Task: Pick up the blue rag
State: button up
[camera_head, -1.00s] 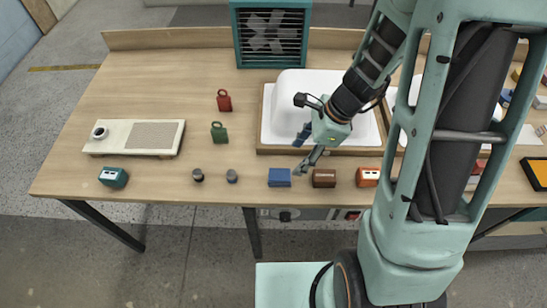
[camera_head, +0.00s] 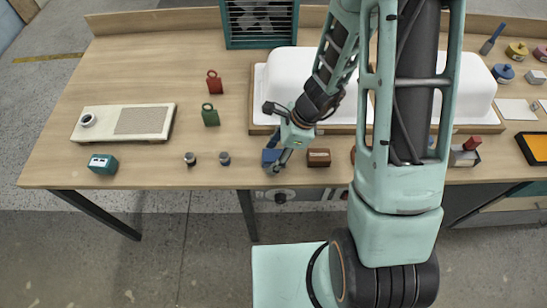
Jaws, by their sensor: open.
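The blue rag (camera_head: 269,156) is a small folded blue block near the front edge of the wooden workbench (camera_head: 225,174). My gripper (camera_head: 274,168) is open and points down at the rag, with its fingers over or right beside it. The fingers and wrist hide part of the rag. I cannot tell whether the fingers touch it.
A brown block (camera_head: 318,157) sits just right of the rag, and a small dark cylinder (camera_head: 224,158) stands to its left. A white tub shell (camera_head: 283,75) lies behind my arm. The bench front edge is close by.

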jog(key=c, duration=1.2)
jog(key=shift+c, duration=0.2)
jog(key=shift+r, duration=0.15)
